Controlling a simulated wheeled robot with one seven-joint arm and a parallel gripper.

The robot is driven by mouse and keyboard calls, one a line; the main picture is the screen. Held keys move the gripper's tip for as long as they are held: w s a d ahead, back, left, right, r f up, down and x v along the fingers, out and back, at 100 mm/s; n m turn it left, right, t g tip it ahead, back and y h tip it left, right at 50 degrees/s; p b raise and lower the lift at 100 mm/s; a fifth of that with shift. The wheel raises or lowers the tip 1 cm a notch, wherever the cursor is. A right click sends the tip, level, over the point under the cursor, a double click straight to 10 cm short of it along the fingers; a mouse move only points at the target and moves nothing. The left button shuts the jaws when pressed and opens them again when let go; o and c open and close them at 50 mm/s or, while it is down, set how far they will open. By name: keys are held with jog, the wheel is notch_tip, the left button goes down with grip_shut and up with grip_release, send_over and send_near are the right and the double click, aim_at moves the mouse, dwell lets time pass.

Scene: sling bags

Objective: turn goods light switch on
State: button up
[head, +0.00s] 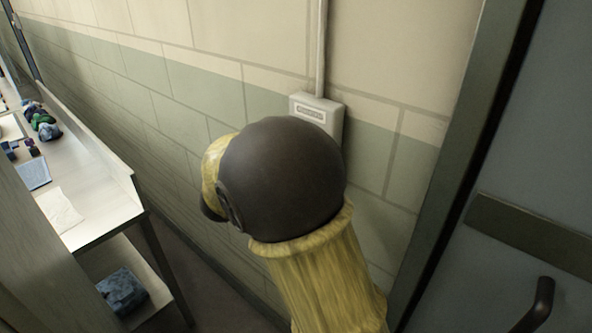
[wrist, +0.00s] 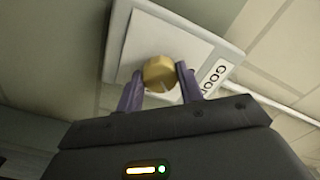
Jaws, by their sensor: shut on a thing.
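The goods light switch is a pale box (head: 317,110) on the block wall in the head view, with a label on its upper part and a conduit running up from it. My arm hides its lower part there. In the wrist view the switch plate (wrist: 160,40) fills the upper middle, with a label starting "GOO" at its right. A round brass knob (wrist: 159,72) stands out from the plate. My gripper (wrist: 160,84) has its two purple fingers on either side of the knob, shut on it. In the head view my gripper is hidden behind my arm.
A grey door (head: 545,170) with a dark handle (head: 537,305) is at the right. A white table (head: 100,200) with several small items runs along the left. A dark blue folded item (head: 122,290) lies on its lower shelf.

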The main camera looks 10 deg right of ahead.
jog(key=m+b, duration=1)
jog(key=b, duration=0.6)
jog(key=shift+f+b, duration=0.15)
jog(key=shift+b, duration=0.15)
jog(key=o, duration=1)
jog(key=v, duration=1.7)
jog(key=shift+s+a, duration=0.15)
jog(key=shift+a, duration=0.05)
